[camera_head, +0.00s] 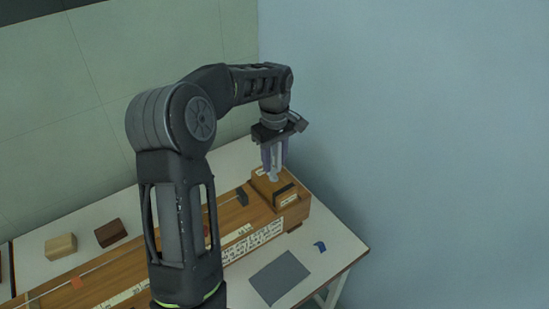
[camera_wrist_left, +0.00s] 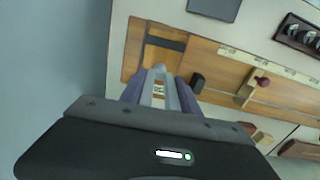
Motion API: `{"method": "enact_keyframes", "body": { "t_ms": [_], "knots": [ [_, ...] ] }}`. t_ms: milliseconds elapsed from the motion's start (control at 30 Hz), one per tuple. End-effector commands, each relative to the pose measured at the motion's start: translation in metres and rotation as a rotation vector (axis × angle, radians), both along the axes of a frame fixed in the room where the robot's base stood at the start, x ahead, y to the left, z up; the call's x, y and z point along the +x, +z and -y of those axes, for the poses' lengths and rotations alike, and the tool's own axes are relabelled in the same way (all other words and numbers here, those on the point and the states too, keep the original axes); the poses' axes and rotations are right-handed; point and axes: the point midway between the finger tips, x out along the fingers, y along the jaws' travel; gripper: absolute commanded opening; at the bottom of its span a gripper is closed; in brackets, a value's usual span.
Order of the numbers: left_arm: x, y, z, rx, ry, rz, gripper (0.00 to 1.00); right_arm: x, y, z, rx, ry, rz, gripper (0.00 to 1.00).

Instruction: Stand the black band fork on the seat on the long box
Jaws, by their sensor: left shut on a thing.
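The long wooden box (camera_head: 228,222) runs diagonally across the table, with pale labels on its side. A raised wooden block with a dark strip (camera_head: 284,189) sits at its right end, where the seat appears to be. My left gripper (camera_head: 273,163) points down over this block, shut on a grey metal fork (camera_head: 273,175). The fork also shows between the fingers in the left wrist view (camera_wrist_left: 159,84). Its lower end is close to the block top; I cannot tell whether it touches. No black band on the fork is clear. My right gripper is out of view.
A small black block (camera_head: 242,197) stands on the box left of the raised block. A grey mat (camera_head: 279,277) and a small blue piece (camera_head: 320,246) lie in front. A tan block (camera_head: 60,246) and a dark brown block (camera_head: 110,232) stand behind. A wall rises at right.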

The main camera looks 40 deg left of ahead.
Motion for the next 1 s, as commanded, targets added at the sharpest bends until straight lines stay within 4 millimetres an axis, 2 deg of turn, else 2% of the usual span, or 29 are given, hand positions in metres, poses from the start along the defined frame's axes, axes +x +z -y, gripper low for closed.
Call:
{"method": "enact_keyframes", "body": {
  "t_ms": [200, 233, 467, 767, 867, 1000],
  "knots": [
    [0.000, -0.003, 0.000, 0.001, 0.000, 0.001, 0.00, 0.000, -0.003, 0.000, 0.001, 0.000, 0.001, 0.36],
    [0.000, -0.003, 0.000, 0.000, 0.000, 0.000, 0.41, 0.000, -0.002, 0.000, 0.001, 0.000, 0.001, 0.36],
    [0.000, -0.003, 0.000, 0.000, 0.000, 0.000, 0.59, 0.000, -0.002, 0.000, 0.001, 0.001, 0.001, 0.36],
    [0.000, -0.001, 0.000, 0.000, 0.000, 0.000, 0.60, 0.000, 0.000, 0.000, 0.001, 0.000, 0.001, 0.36],
    [0.000, 0.003, 0.000, 0.000, 0.000, 0.001, 0.60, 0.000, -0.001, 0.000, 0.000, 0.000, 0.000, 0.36],
    [0.001, 0.019, -0.001, 0.001, 0.000, 0.002, 0.60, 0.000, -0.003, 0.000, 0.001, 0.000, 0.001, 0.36]
  ]
}}
